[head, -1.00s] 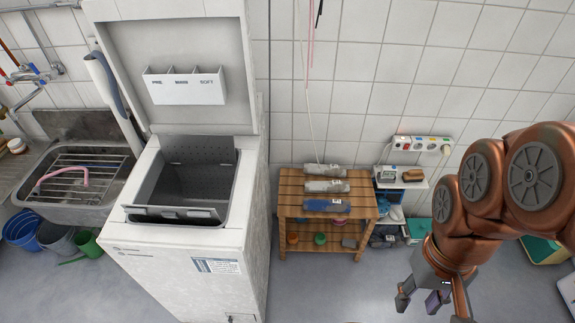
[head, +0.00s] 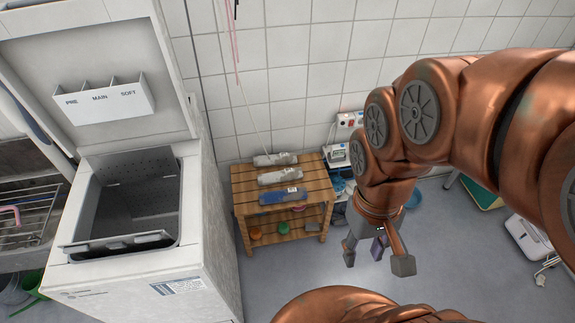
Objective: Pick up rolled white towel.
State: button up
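Three rolled towels lie in a row on a slatted wooden table (head: 322,184). The rear roll (head: 275,159) is whitish grey, the middle roll (head: 278,177) is also whitish grey, and the front roll (head: 282,196) is blue with a pale label. I cannot tell which pale roll is the rolled white towel. My gripper (head: 376,260) hangs to the right of the table and nearer to me, apart from the towels.
An open top-loading washer (head: 190,235) stands left of the table. The table's lower shelf (head: 265,238) holds small pots. A power strip (head: 349,119) is on the wall behind. A white case (head: 528,240) lies on the floor at the right. Floor in front of the table is clear.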

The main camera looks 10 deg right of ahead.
aim_at(289, 174)
jog(key=z, duration=0.85)
jog(key=i, duration=1.05)
jog(key=u, duration=2.2)
